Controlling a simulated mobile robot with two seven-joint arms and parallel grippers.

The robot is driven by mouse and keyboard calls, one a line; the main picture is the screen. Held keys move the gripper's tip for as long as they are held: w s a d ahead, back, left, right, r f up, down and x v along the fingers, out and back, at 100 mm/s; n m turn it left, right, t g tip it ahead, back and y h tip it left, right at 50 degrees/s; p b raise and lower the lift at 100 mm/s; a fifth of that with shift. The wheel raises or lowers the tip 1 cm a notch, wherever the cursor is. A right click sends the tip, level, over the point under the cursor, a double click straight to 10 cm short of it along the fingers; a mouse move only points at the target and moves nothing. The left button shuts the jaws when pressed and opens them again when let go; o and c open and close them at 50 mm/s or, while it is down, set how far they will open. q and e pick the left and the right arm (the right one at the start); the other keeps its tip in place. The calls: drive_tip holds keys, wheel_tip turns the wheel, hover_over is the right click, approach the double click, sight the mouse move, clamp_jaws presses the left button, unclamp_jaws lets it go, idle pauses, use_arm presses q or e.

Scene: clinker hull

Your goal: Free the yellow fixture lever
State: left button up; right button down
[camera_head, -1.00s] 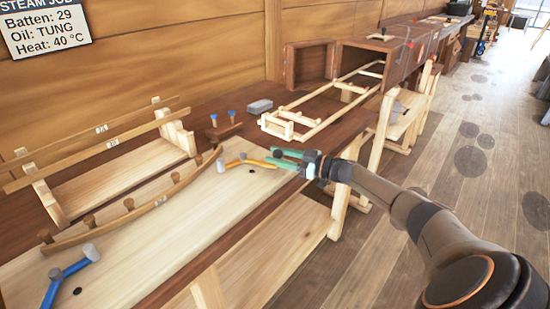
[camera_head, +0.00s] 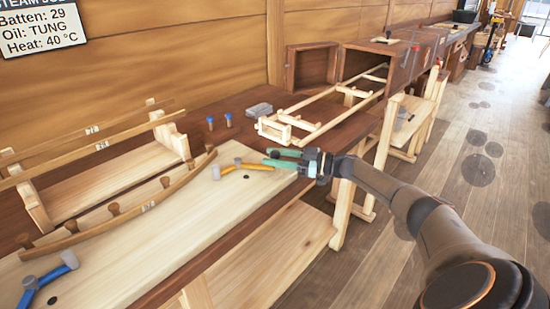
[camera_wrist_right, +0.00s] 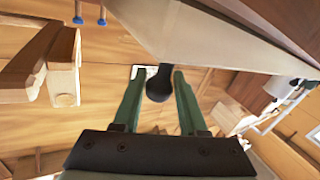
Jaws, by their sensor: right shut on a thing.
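The yellow fixture lever (camera_head: 257,166) lies low over the pale board (camera_head: 120,262), with a grey pivot or clamp end at its left. Its right end meets my right gripper (camera_head: 272,158), which has green fingers and reaches in from the right. The gripper is shut on the lever at that end. In the right wrist view the green fingers (camera_wrist_right: 155,88) stand either side of a black rounded end (camera_wrist_right: 158,86); the yellow part is not visible there. A blue lever (camera_head: 45,280) with grey ends sits at the board's lower left. My left gripper is not in view.
A curved wooden batten (camera_head: 130,208) with several brown pegs runs along the board. Two blue-topped pegs (camera_head: 228,119) and a grey block (camera_head: 258,110) stand behind. A pale wooden frame (camera_head: 325,112) lies at the back. The floor (camera_head: 470,190) at right is open.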

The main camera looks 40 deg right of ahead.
drive_tip(key=shift+r, duration=0.15)
drive_tip(key=shift+c, duration=2.3)
unclamp_jaws()
drive_tip(key=shift+s, duration=0.1)
drive_tip(key=v, duration=1.2)
drive_tip(key=shift+s+d, duration=0.1)
